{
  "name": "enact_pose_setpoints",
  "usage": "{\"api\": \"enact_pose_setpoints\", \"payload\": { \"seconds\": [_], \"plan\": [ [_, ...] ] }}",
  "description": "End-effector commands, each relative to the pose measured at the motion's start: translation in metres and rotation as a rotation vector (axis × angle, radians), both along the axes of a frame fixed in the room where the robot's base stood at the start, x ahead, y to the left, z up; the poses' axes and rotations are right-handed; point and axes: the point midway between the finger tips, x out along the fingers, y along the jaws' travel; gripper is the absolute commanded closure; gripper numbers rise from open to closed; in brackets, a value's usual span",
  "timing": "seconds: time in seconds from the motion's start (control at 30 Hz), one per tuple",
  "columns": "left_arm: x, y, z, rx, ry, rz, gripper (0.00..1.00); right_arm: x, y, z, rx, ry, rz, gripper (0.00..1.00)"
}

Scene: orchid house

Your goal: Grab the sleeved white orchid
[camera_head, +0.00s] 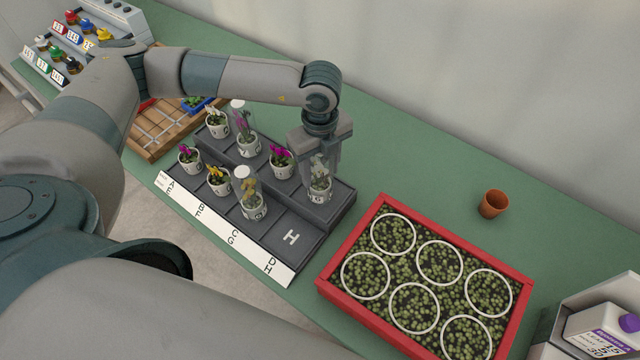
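A sleeved orchid in a white pot (320,195) stands at the right end of the back row of the dark stepped rack (345,205), in the place lettered D. Its clear sleeve and pale bloom are mostly hidden by my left gripper (321,165). That gripper points down from above, with its fingers around the upper sleeve. I cannot tell whether they are open beside the sleeve or closed on it. The pot looks upright on the rack. My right gripper is not in view.
The rack also holds an unsleeved white orchid (216,122), a sleeved magenta one (246,135) and a sleeved yellowish one (252,198). A red-rimmed seedling tray (350,240) lies right of the rack, with a terracotta pot (493,204) behind.

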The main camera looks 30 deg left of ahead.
Motion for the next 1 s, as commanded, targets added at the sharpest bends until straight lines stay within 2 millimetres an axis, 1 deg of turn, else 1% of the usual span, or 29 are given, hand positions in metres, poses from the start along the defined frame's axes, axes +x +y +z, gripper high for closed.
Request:
{"api": "enact_pose_setpoints", "payload": {
  "seconds": [0.03, 0.07, 0.1, 0.13, 0.37, 0.53, 0.67, 0.8, 1.0],
  "plan": [
    [0.0, 0.0, 0.0, 0.0, 0.0, 0.0, 0.71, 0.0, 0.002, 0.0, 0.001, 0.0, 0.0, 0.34],
    [0.0, 0.0, 0.0, 0.0, 0.0, 0.0, 0.78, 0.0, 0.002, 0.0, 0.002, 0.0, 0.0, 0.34],
    [0.0, 0.0, 0.0, 0.0, 0.0, 0.0, 0.88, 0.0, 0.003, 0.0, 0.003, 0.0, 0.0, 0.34],
    [0.0, 0.0, 0.0, 0.0, 0.0, 0.0, 0.92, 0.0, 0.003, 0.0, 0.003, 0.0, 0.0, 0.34],
    [0.0, 0.0, 0.001, 0.0, 0.0, 0.0, 0.92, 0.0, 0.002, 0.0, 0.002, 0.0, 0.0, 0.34],
    [0.0, 0.0, 0.006, 0.0, 0.0, 0.0, 0.92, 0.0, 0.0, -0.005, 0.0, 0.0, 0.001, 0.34],
    [0.001, 0.0, 0.017, -0.001, -0.003, -0.001, 0.92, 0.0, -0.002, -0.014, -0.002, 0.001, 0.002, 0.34],
    [0.001, -0.001, 0.038, -0.002, -0.005, -0.003, 0.92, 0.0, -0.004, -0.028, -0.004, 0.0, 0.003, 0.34],
    [-0.021, -0.034, 0.06, -0.003, -0.004, -0.009, 0.92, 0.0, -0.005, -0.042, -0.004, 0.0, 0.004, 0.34]
  ]
}}
